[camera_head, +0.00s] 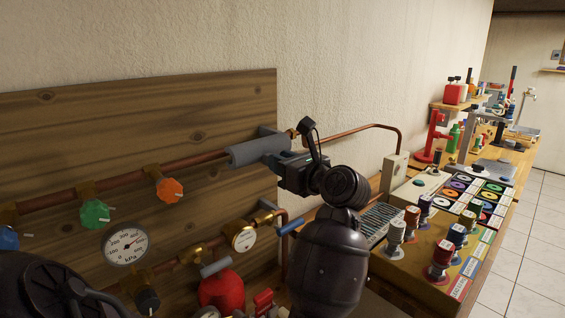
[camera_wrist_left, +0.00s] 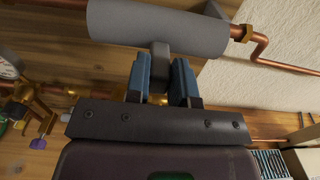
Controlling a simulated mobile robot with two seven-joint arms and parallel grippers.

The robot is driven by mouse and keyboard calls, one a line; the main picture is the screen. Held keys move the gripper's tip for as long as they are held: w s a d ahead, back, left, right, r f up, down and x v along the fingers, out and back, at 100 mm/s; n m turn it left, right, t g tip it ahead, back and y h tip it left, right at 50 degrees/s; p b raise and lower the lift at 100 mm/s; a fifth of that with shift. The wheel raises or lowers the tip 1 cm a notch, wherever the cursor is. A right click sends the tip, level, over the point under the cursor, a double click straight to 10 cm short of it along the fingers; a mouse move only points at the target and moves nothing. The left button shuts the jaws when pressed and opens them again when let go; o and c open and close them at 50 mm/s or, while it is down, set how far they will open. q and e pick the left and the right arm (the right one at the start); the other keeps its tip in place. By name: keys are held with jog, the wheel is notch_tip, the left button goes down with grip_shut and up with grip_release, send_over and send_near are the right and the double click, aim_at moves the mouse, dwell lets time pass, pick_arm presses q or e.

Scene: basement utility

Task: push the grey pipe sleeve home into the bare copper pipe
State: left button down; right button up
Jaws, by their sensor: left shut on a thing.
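The grey pipe sleeve (camera_head: 252,151) is a thick cylinder in line with the copper pipe (camera_head: 130,179) on the wooden board. In the left wrist view the sleeve (camera_wrist_left: 150,25) lies across the top, with copper pipe showing at both ends. My left gripper (camera_head: 291,158) is at the sleeve's right part in the head view. In the wrist view its blue-padded fingers (camera_wrist_left: 161,82) are shut on a short grey tab under the sleeve. The sleeve's inside is hidden. My right gripper is not in view.
A brass fitting (camera_wrist_left: 243,33) sits close to the sleeve's right end. Orange (camera_head: 169,190) and green (camera_head: 96,213) knobs stand left on the pipe. Gauges (camera_head: 126,244) and a red valve body (camera_head: 222,290) are below. A crowded bench (camera_head: 420,262) extends right.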

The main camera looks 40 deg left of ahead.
aim_at(266, 155)
pick_arm(q)
jog(key=shift+a, duration=0.5)
jog(key=shift+a, duration=0.4)
jog(key=shift+w+a, duration=0.1)
jog(key=shift+a, duration=0.35)
jog(key=shift+a, duration=0.35)
jog(key=shift+a, duration=0.25)
jog(key=c, duration=0.9)
grip_release()
notch_tip(266, 155, up, 20)
